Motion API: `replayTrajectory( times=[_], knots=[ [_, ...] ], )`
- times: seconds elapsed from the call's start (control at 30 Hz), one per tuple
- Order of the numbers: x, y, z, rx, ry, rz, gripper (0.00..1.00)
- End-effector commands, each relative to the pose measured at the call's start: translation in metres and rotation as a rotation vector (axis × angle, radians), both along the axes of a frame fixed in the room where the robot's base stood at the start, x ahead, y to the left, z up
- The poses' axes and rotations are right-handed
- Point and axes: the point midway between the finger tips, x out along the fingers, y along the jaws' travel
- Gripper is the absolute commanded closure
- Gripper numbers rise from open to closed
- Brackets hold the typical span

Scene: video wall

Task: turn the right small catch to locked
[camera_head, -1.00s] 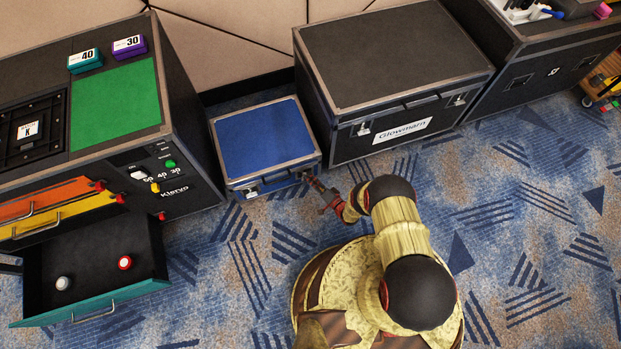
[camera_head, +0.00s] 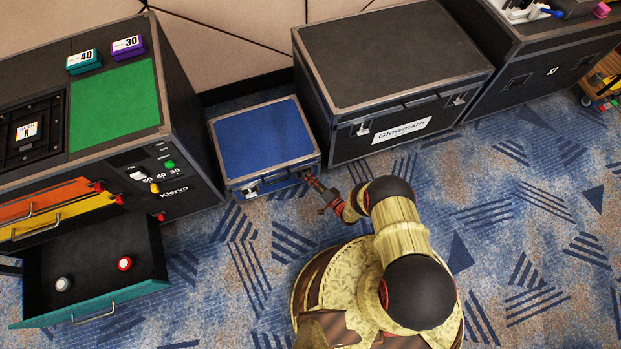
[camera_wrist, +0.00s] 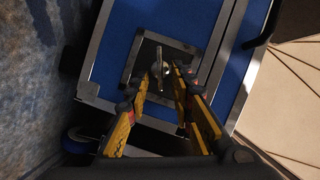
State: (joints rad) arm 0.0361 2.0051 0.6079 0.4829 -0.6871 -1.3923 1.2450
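The small blue case (camera_head: 262,140) stands on the carpet between two black cases. Its left catch (camera_head: 251,191) shows on its front. My gripper (camera_head: 308,175) is at the right end of that front and mostly hides the right small catch in the head view. In the wrist view the right catch (camera_wrist: 160,65) is a metal lever on a dark square plate. My gripper (camera_wrist: 168,72) has its two yellow fingers on either side of the lever, with a gap between the tips. I cannot tell whether a finger touches the lever.
The large Glowmarn case (camera_head: 395,55) stands close on the right of the blue case. The black Kiervo cabinet (camera_head: 190,150) stands on the left, its lower drawer (camera_head: 150,250) open with a red and a grey knob inside. The carpet in front is free around my base.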

Motion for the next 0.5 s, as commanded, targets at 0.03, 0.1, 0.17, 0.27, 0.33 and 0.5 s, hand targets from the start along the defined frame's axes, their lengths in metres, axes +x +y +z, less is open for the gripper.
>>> replayTrajectory(
  times=[0.03,0.1,0.17,0.27,0.33,0.5],
  knots=[
    [0.0,0.0,0.0,0.0,0.0,0.0,0.77],
    [0.0,0.0,0.0,0.0,0.0,0.0,0.77],
    [-0.001,0.0,0.0,0.0,0.0,0.0,0.77],
    [-0.006,-0.005,0.0,0.0,0.003,-0.001,0.77],
    [-0.012,-0.011,0.002,0.0,0.003,-0.003,0.77],
    [-0.034,-0.028,0.006,0.001,0.002,-0.004,0.77]
  ],
)
